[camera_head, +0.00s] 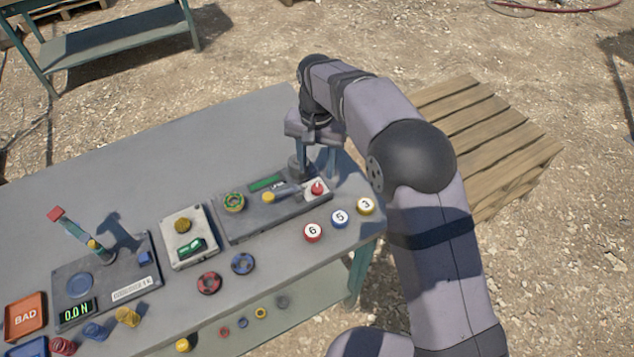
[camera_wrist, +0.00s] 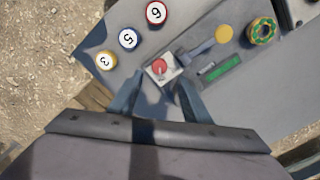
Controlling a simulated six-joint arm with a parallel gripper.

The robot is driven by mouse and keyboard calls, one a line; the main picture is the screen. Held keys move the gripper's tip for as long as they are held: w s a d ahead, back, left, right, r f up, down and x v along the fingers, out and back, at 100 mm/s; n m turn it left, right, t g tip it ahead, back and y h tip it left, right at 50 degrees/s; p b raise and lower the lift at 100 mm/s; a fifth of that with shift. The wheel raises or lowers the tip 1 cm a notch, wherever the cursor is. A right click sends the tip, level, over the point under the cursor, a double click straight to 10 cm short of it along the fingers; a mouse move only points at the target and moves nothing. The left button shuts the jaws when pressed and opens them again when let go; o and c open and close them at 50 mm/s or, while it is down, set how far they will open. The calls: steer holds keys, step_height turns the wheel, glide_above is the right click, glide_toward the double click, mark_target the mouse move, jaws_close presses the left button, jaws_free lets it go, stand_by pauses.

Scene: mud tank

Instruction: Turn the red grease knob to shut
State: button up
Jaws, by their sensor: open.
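The red knob (camera_head: 317,187) sits on a small pale plate at the right end of a long grey panel (camera_head: 235,228). In the wrist view the red knob (camera_wrist: 159,67) shows just beyond my fingertips, roughly centred between them. My gripper (camera_head: 318,172) is above that end of the panel, fingers pointing down. In the wrist view my gripper (camera_wrist: 158,82) has its fingers spread with nothing between them. I cannot tell the exact gap between the fingertips and the knob.
The panel also bears a green ring (camera_head: 234,202), a yellow knob (camera_head: 268,197) with a lever and a green display (camera_head: 267,183). Numbered discs (camera_head: 340,219) lie by the table's right edge. A grey box (camera_head: 188,237) stands left of the panel. The table's back is clear.

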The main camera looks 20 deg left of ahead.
mark_target(317, 187)
steer(key=shift+f+p, duration=1.2)
steer(key=shift+f, duration=2.4)
steer(key=c, duration=1)
